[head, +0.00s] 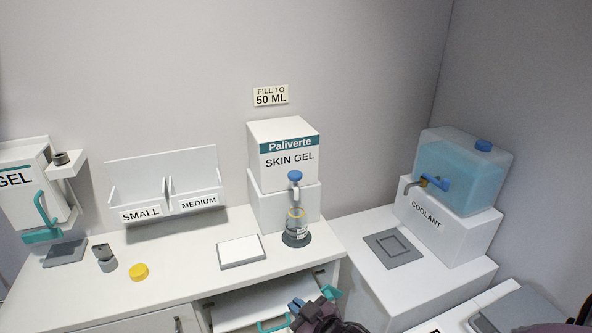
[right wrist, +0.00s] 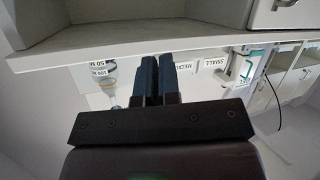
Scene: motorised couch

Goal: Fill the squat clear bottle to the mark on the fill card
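A clear bottle (head: 296,227) stands upright on a dark round base under the blue-topped spout (head: 295,177) of the skin gel dispenser (head: 284,151). Its neck shows a yellow ring; how full it is I cannot tell. It also shows upside down in the right wrist view (right wrist: 109,83). The fill card (head: 270,95) on the wall reads "FILL TO 50 ML". A yellow cap (head: 139,272) lies on the counter. My right gripper (head: 297,305) is low, in front of the counter edge; its fingers (right wrist: 159,78) look together with nothing visible between them. My left gripper is out of view.
An open drawer (head: 262,303) with a teal handle (head: 270,326) is beneath the counter, close to my right gripper. A white pad (head: 241,252) lies left of the bottle. SMALL and MEDIUM bins (head: 166,188) stand behind. A coolant tank (head: 460,170) stands right.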

